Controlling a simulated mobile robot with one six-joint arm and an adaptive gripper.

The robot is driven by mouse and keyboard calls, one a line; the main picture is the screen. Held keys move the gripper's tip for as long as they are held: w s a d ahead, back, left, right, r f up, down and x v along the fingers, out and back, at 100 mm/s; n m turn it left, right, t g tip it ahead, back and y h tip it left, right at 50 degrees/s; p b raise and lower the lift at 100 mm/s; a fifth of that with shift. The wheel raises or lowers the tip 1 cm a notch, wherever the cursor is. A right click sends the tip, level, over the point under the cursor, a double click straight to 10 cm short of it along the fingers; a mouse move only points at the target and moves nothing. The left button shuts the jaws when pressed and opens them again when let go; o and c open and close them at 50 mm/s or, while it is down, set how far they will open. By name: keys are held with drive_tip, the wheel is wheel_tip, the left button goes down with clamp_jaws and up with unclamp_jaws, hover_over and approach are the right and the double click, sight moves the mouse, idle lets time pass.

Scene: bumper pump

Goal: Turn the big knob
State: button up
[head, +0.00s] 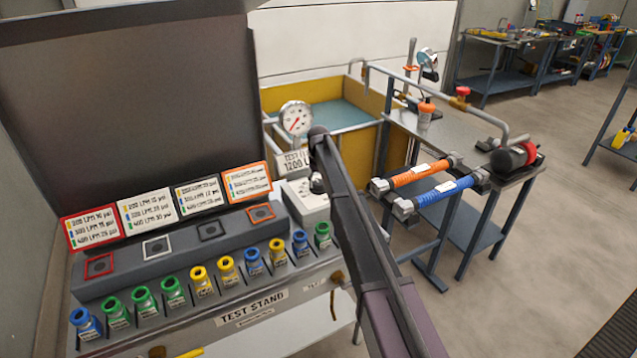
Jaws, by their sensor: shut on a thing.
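My arm reaches up from the bottom right to a dark rounded joint in front of the test stand (252,308). My gripper (316,184) shows only as a small dark and light part beside the arm, just above a pale box (306,202) under the pressure gauge (296,119). It is shut on what seems to be the big knob on that box. The knob itself is hidden by the gripper and arm, so how far it is turned cannot be told.
Several blue, green and yellow fittings (199,280) line the stand's front edge. Label cards (146,211) stand behind them, under a dark raised panel (125,110). Right of my arm, orange (415,174) and blue (447,191) hoses lie by a metal table (455,140). Open floor lies beyond.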

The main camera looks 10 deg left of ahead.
drive_tip(key=shift+s, duration=0.15)
drive_tip(key=o, duration=1.2)
drive_tip(key=shift+c, duration=0.2)
drive_tip(key=shift+n, duration=0.3)
